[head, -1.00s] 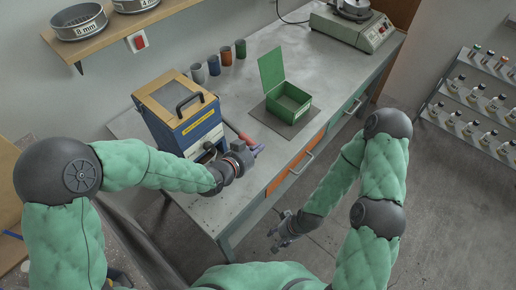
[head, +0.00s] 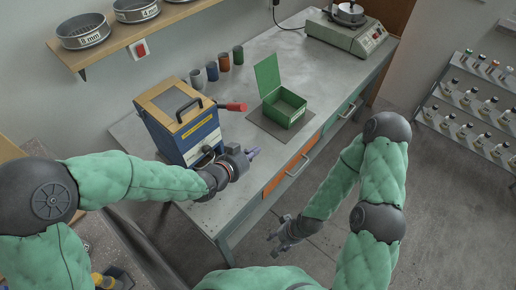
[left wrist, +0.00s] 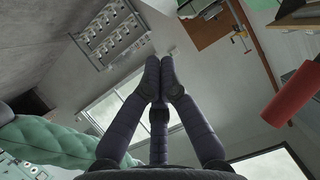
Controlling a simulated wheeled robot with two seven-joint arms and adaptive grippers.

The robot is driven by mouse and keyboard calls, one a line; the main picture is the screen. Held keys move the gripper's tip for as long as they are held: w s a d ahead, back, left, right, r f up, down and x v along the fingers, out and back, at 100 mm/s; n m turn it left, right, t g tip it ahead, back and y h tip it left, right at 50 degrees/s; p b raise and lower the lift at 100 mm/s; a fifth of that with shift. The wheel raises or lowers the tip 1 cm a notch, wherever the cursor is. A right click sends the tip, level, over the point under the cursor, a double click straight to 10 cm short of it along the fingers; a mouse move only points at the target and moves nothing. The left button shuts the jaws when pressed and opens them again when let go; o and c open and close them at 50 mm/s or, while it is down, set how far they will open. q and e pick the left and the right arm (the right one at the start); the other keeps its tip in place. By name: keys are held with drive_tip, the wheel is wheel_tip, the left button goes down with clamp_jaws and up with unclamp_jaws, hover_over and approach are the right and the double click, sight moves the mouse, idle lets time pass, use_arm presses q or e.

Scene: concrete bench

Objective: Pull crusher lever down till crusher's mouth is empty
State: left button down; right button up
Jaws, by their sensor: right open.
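The crusher (head: 183,122) is a blue and white box with a wood-coloured top and a black handle, at the left of the bench. Its lever (head: 236,107) has a red grip and sticks out to the right, near the top of the box. The red grip (left wrist: 292,95) also shows at the right of the left wrist view, apart from the fingers. My left gripper (head: 253,153) is below the lever, in front of the crusher; its fingertips (left wrist: 161,72) meet with nothing between them. My right gripper (head: 275,238) is open and empty, low beside the bench. I cannot see inside the crusher's mouth.
An open green box (head: 285,108) stands on a dark mat right of the crusher. Several cups (head: 224,62) stand behind it. A machine (head: 348,32) sits at the bench's far end. A shelf with sieves (head: 84,33) hangs on the wall. The bench front is clear.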

use_arm(q)
drive_tip(key=p+v, duration=0.1)
drive_tip(key=v, duration=0.5)
drive_tip(key=shift+s+d, duration=0.15)
drive_tip(key=shift+s, duration=0.05)
idle(1.2)
